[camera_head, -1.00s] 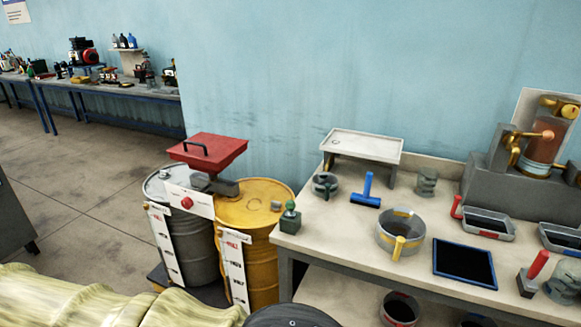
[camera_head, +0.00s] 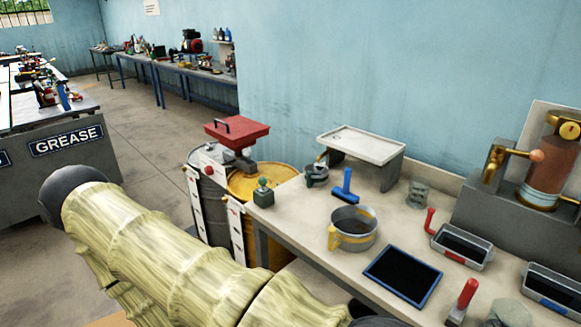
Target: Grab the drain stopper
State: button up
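A small dark green block with a round knob (camera_head: 263,193) stands upright on the near left corner of the workbench (camera_head: 298,222). It may be the drain stopper, but I cannot tell for sure. My gripper is out of view. My arm, in a pale yellow ribbed sleeve, crosses the lower left of the picture, and nothing shows held by it.
A grey drum (camera_head: 213,212) and a yellow drum (camera_head: 262,183) stand left of the bench under a red lidded tray (camera_head: 238,134). The bench holds a metal pot (camera_head: 353,228), a blue-rimmed tray (camera_head: 402,277) and a raised white stand (camera_head: 360,147). A grease counter (camera_head: 66,155) stands at left.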

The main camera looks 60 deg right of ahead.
aim_at(263, 180)
jog(key=z, duration=1.1)
